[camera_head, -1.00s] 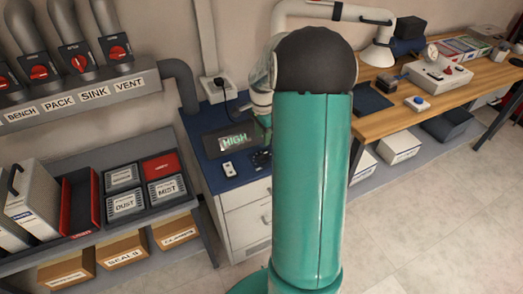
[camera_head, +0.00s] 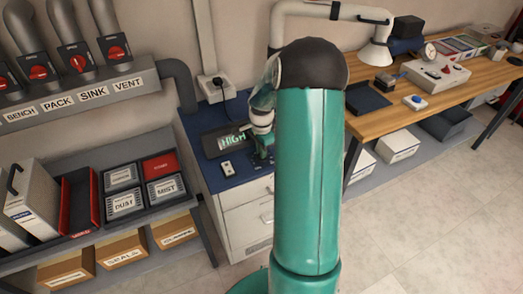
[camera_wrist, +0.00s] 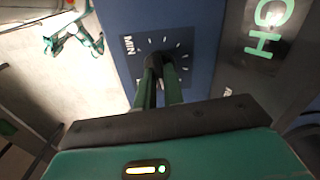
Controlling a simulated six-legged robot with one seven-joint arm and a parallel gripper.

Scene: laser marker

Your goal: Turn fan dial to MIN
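The fan dial (camera_wrist: 160,61) is a small dark knob on a dark plate with white tick marks, seen in the wrist view. The word MIN (camera_wrist: 130,45) stands at the upper left of the ring of ticks. My gripper (camera_wrist: 160,70) is at the dial, its two green fingers a little apart with tips at the knob. The fingers hide part of the knob and its lower ticks; whether they press on it is unclear. The head view shows my gripper (camera_head: 264,156) low over the blue bench top. The display (camera_head: 232,141) beside it reads HIGH, partly covered by my arm.
A small white switch box (camera_head: 228,168) lies on the blue bench top (camera_head: 200,118), left of my gripper. A wall socket with a cable (camera_head: 215,88) is behind. A wooden table (camera_head: 375,125) stands to the right, a shelf (camera_head: 95,225) with bins to the left.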

